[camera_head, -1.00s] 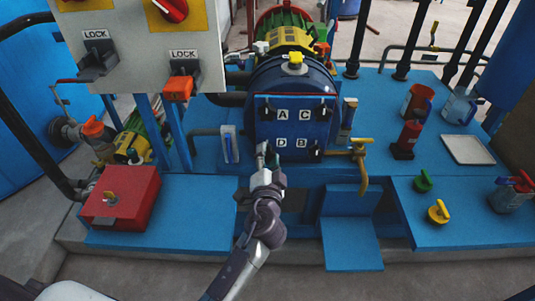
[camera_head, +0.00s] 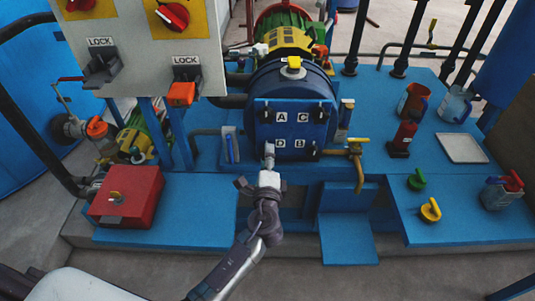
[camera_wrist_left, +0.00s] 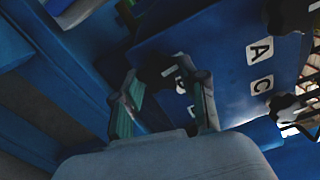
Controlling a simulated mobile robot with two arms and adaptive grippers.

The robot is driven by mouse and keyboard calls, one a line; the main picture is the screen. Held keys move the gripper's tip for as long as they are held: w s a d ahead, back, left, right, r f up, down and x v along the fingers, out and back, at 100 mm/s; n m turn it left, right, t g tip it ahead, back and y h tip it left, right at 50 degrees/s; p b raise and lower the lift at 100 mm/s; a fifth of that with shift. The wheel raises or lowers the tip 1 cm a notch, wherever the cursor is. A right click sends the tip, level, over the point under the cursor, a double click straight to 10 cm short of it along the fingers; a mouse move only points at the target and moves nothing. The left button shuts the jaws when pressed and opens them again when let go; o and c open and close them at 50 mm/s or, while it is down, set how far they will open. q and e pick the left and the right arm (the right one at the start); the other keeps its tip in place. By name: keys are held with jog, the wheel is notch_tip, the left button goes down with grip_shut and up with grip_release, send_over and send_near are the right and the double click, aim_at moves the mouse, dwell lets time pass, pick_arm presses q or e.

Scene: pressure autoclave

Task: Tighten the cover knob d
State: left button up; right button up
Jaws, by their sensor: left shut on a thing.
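The blue square cover (camera_head: 293,127) on the round autoclave vessel carries white labels A, C, D and B, with a black knob by each. My left gripper (camera_head: 269,158) is at the lower left corner of the cover, shut on cover knob d, which it mostly hides in the head view. In the left wrist view the two fingers of the left gripper (camera_wrist_left: 165,95) stand on either side of the dark knob d (camera_wrist_left: 155,70), beside the D label. The A label (camera_wrist_left: 260,51) and C label (camera_wrist_left: 262,84) show to the right. My right gripper is not in view.
A yellow-handled tap (camera_head: 357,150) stands right of the cover. A red box (camera_head: 126,196) lies on the left platform. Green (camera_head: 417,180) and yellow (camera_head: 430,210) handled pieces lie on the right platform. A grey control panel (camera_head: 135,55) hangs upper left.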

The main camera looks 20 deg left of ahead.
pick_arm(q)
jog(key=shift+f+m, duration=0.1)
jog(key=shift+m, duration=0.7)
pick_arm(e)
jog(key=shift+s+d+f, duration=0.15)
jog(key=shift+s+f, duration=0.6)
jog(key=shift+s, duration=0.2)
pick_arm(q)
jog(key=o, duration=1.1)
jog(key=shift+o, duration=0.2)
jog(key=shift+s, duration=0.1)
jog(key=v, duration=1.2)
